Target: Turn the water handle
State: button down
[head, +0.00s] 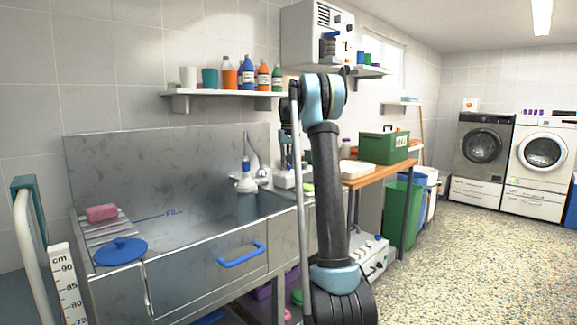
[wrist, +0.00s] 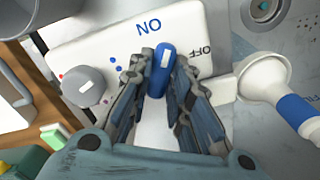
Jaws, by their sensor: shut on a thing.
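The water handle (wrist: 161,70) is a blue lever with a white mark, on a white panel (wrist: 105,50) lettered ON and OFF. In the wrist view it lies between the two fingers of my gripper (wrist: 160,78), which is shut on it. The handle lies between the two words, with ON at the upper left and OFF at the right. In the head view my gripper (head: 287,160) points down over the white unit (head: 291,180) at the back right of the sink, and the handle is not clearly seen there.
A grey knob (wrist: 84,86) is on the same panel. A white and blue nozzle (wrist: 280,98) lies close to my gripper's right side; it stands in the sink area (head: 246,180) in the head view. A shelf (head: 220,94) of bottles hangs above the sink.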

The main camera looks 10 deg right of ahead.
aim_at(288, 163)
jog(key=c, duration=1.5)
grip_release()
notch_tip(288, 163, up, 12)
jog(key=shift+w+f, duration=0.1)
